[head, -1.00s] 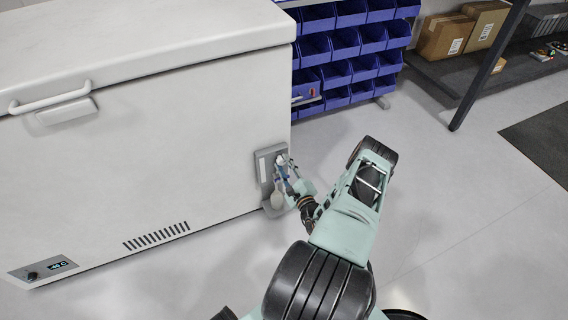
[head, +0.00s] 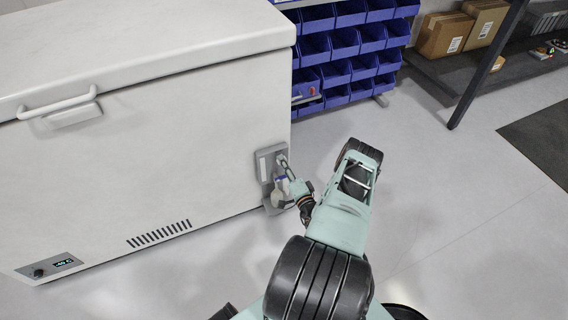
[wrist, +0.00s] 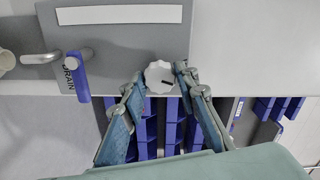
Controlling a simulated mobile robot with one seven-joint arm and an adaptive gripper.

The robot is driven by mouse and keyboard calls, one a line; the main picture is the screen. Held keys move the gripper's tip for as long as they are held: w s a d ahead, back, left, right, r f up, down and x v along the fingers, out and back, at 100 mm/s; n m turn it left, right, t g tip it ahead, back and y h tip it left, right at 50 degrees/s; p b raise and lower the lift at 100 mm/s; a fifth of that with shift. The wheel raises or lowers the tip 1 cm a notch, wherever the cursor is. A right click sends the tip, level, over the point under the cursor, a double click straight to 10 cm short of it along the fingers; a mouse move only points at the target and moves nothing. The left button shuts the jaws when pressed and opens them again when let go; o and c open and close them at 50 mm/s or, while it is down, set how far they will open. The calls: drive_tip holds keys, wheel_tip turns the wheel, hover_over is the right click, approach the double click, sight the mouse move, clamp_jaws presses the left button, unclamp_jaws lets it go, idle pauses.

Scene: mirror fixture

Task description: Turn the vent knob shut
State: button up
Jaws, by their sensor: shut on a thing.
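The vent knob is a small white scalloped knob (wrist: 157,72) with a dark mark toward its lower right in the wrist view. It sits at the lower edge of a grey panel (wrist: 115,45), which also shows low on the white freezer's right end in the head view (head: 265,163). My gripper (wrist: 160,72) is shut on the knob, with one finger on each side of it. In the head view, my gripper (head: 283,162) is at the panel, and the fingers and wrist partly hide the panel's fittings.
Beside the knob is a blue lever marked DRAIN (wrist: 75,77), with a grey handle to its left. The white chest freezer (head: 150,135) fills the left. Blue bins (head: 345,50) stand behind it. The floor to the right (head: 440,190) is clear.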

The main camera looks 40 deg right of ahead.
drive_tip(key=shift+n+p, duration=0.3)
drive_tip(key=shift+n, duration=1.2)
drive_tip(key=o, duration=1.1)
drive_tip(key=shift+o, duration=0.2)
wheel_tip(320, 180, up, 10)
